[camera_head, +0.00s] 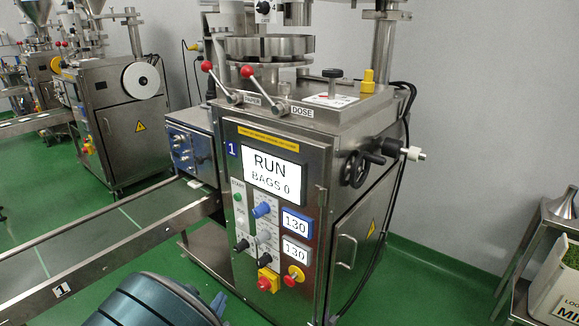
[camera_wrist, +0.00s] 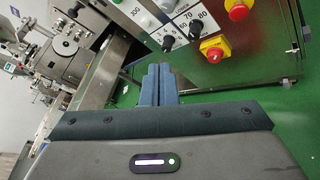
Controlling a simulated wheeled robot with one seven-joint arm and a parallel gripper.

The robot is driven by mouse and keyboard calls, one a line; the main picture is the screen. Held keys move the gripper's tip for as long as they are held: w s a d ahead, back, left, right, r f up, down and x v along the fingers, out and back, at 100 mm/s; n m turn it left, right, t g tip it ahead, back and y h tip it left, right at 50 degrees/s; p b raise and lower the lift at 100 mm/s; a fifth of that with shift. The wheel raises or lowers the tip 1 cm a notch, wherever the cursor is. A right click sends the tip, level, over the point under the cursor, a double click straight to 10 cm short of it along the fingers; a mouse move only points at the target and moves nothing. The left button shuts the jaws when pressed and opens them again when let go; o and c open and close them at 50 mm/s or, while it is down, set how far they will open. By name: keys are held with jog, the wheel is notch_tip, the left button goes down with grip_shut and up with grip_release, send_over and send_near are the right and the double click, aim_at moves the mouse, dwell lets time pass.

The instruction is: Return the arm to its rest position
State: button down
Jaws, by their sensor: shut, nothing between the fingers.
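My gripper (camera_wrist: 158,84) shows in the wrist view with its two blue-grey fingers together and nothing between them. It is in front of the machine's control panel (camera_wrist: 180,22), below the knobs and the red-and-yellow button, and appears apart from them. In the head view, a rounded dark blue-grey part of my arm is at the bottom edge, left of the packing machine (camera_head: 288,160). My fingers cannot be made out in the head view. The machine's screen (camera_head: 271,172) reads RUN, BAGS 0.
A conveyor (camera_head: 105,255) marked 1 runs to the machine's left side. Red-knobbed levers (camera_head: 223,84) and a black handwheel (camera_head: 357,169) stick out from the machine. A second machine (camera_head: 120,115) stands at the back left. A metal stand (camera_head: 548,218) is at the right. Green floor (camera_head: 435,275) lies between.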

jog(key=s+d+r+m+g+h+p, duration=0.15)
jog(key=d+r+m+g+p, duration=0.3)
jog(key=d, duration=0.45)
jog(key=d+r+m+g+h+p, duration=0.25)
jog(key=d+r+m, duration=0.25)
jog(key=d+r, duration=0.25)
jog(key=s+d+r+m+g+h+p, duration=0.1)
jog(key=d+r+m+g+h+p, duration=0.3)
jog(key=d, duration=0.6)
jog(key=s+d+r+m+g+y+p, duration=0.1)
jog(key=s+r+m+y+p, duration=0.3)
jog(key=r, duration=0.5)
jog(key=s+d+r+m+g+y+p, duration=0.1)
jog(key=s+d+r+m+y+p, duration=0.3)
jog(key=s+r+m, duration=0.4)
jog(key=shift+r+m+y+p, duration=0.65)
jog(key=shift+r+y+p, duration=0.15)
dwell(0.5)
